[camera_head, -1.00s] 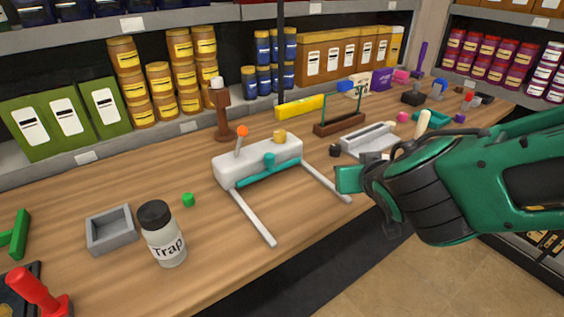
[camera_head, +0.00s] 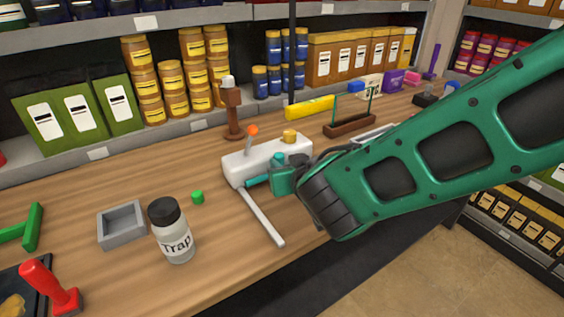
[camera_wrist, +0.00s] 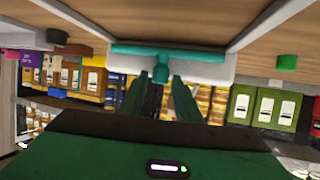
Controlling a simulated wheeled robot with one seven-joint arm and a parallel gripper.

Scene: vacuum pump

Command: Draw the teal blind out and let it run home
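The white blind unit (camera_head: 238,163) stands on the bench, with an orange-tipped lever and a yellow knob on top. Its teal blind bar (camera_head: 257,181) lies along the front face, against the housing. In the wrist view the teal bar (camera_wrist: 200,55) runs across the top, with a teal knob (camera_wrist: 161,70) at its middle. My gripper (camera_wrist: 159,82) is open, its two fingers pointing at the knob from either side. Whether they touch it I cannot tell. In the head view my gripper (camera_head: 283,180) hides the knob and part of the bar.
Two pale rails stick out from the unit; the left rail (camera_head: 262,218) shows, the right one is behind my arm. A "Trap" jar (camera_head: 173,235), a green cube (camera_head: 197,197) and a grey tray (camera_head: 121,226) stand to the left.

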